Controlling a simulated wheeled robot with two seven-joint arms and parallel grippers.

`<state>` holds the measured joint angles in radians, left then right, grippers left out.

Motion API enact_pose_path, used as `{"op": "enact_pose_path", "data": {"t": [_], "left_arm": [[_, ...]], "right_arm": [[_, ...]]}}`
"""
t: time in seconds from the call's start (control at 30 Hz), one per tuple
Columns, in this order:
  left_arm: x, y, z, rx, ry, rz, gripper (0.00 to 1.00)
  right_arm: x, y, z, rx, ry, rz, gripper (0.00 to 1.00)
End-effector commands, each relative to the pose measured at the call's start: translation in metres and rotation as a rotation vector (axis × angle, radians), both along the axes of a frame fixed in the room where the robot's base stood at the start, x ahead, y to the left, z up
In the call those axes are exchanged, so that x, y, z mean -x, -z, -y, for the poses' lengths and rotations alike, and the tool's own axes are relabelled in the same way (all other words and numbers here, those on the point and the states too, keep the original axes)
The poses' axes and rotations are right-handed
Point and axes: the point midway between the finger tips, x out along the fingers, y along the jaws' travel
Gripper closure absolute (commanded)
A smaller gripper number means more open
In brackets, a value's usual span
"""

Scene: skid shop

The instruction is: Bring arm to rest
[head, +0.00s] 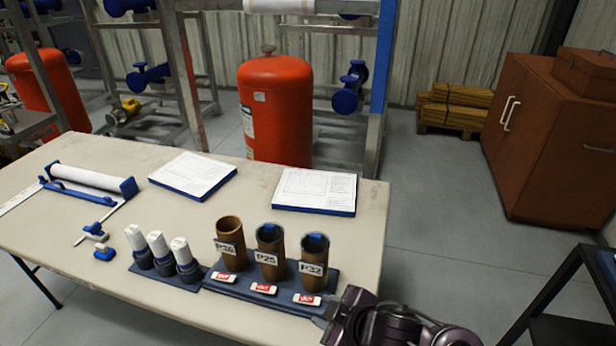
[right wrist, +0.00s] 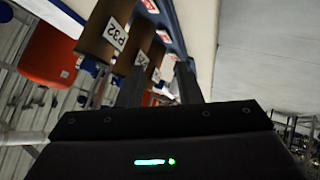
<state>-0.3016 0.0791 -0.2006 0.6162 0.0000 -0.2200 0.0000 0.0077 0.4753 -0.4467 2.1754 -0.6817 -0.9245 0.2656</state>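My right gripper (head: 328,316) is at the front right edge of the table, beside the brown tube marked P32 (head: 314,262). In the right wrist view its two fingers (right wrist: 160,78) stand apart with nothing held between them, so it is open. The P32 tube (right wrist: 106,30) shows past the fingers there; I cannot tell whether they touch it. My left gripper is not in view.
Tubes marked P25 (head: 270,248) and P36 (head: 231,240) stand beside P32; blue shows inside P25 and P32. White-capped cylinders (head: 159,246) stand in a rack to the left. A dark stand (head: 560,310) is at right; floor between it and the table is clear.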

Motion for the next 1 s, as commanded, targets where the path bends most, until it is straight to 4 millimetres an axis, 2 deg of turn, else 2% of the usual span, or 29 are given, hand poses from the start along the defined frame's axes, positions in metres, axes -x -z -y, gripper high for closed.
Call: {"op": "enact_pose_path", "data": {"t": [0.1, 0.3, 0.6, 0.67, 1.0], "left_arm": [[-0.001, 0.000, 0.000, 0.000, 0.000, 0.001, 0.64], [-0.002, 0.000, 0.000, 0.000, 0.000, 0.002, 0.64], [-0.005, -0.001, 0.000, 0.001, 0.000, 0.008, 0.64], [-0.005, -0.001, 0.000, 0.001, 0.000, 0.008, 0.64], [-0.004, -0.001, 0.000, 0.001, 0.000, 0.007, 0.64]], "right_arm": [[0.012, -0.002, 0.035, -0.043, 0.278, -0.092, 0.68], [0.044, 0.011, 0.093, -0.049, 0.590, -0.274, 0.68], [0.113, 0.031, 0.150, -0.048, 0.897, -0.552, 0.68], [0.128, 0.034, 0.159, -0.048, 0.947, -0.606, 0.68], [0.108, 0.127, 0.155, -0.025, 0.937, -0.628, 0.68]]}}
